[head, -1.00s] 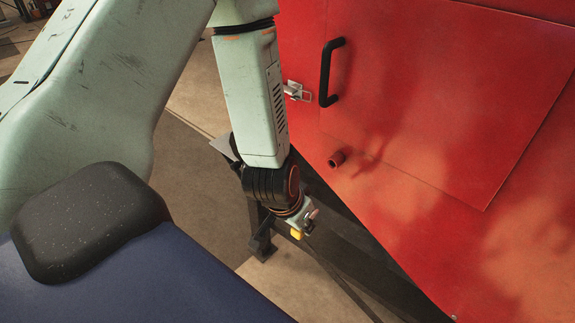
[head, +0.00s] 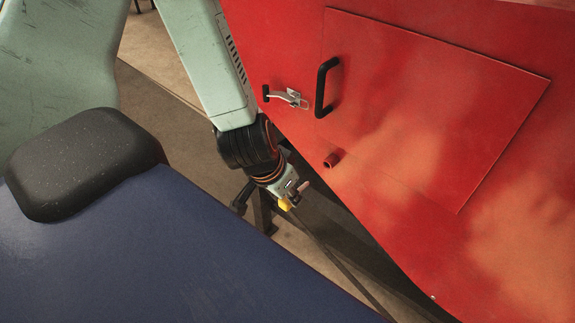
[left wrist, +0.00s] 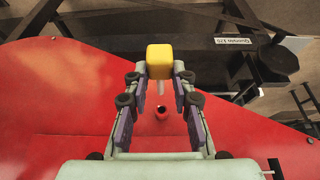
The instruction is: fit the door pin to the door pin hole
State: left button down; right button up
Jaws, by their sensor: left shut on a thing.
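The door pin (left wrist: 160,58) shows as a yellow block between my left fingertips in the left wrist view; in the head view its yellow end (head: 285,204) shows at the end of my left arm. My left gripper (head: 292,195) is shut on it; its fingers (left wrist: 160,75) also show in the left wrist view. The door pin hole (head: 332,160) is a short red tube on the red panel, right of and above the gripper in the head view and apart from the pin. It also shows between the fingers in the left wrist view (left wrist: 162,114). My right gripper is not in view.
The red door (head: 430,110) has a black handle (head: 322,88) and a metal latch (head: 288,97) at its left edge. Dark frame bars (head: 335,265) run below the red panel. Open floor (head: 165,105) lies to the left.

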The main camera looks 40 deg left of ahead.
aim_at(304, 185)
pick_arm(q)
jog(key=shift+w+a, duration=0.1)
jog(key=shift+w+f, duration=0.1)
jog(key=shift+w, duration=0.65)
jog(key=shift+w+d+b, duration=0.25)
jog(key=shift+w+b, duration=0.2)
jog(key=shift+w, duration=1.45)
jog(key=shift+p, duration=0.35)
